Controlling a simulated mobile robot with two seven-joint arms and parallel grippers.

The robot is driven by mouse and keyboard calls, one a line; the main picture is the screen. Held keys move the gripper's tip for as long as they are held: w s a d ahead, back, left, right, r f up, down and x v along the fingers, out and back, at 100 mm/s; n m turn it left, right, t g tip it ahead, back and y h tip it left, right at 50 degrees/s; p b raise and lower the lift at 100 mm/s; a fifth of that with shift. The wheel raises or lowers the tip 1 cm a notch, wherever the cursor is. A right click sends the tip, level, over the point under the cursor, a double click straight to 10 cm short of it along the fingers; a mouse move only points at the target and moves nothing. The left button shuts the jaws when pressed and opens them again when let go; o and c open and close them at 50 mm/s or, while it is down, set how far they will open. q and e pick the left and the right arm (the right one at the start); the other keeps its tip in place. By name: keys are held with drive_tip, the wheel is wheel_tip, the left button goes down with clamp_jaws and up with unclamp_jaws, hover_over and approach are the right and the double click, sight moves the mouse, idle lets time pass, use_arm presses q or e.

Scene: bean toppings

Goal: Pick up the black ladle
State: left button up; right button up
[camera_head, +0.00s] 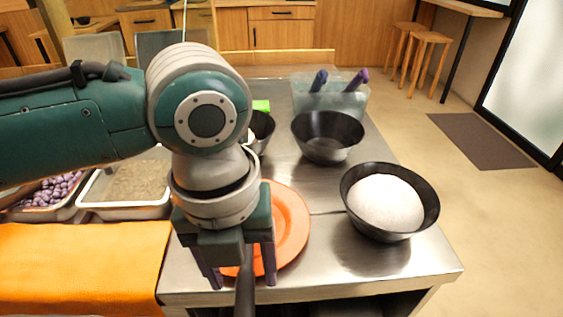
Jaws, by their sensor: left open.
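The black ladle (245,291) shows only as a dark handle running toward the bottom edge of the head view. Its other end is hidden behind my left gripper. My left gripper (242,275) points down over the near edge of the orange plate (292,225), with its fingers apart on either side of the handle. I cannot tell whether the fingers touch it. My right gripper is not in view.
A black bowl of white contents (385,203) stands at right, with an empty black bowl (325,152) behind it. A translucent container (340,100) holds purple-handled utensils. Food trays (90,205) and an orange cloth (80,265) lie at left. The near right metal tabletop (350,262) is clear.

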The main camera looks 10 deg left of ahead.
use_arm(q)
drive_tip(key=shift+f, duration=0.75)
clamp_jaws()
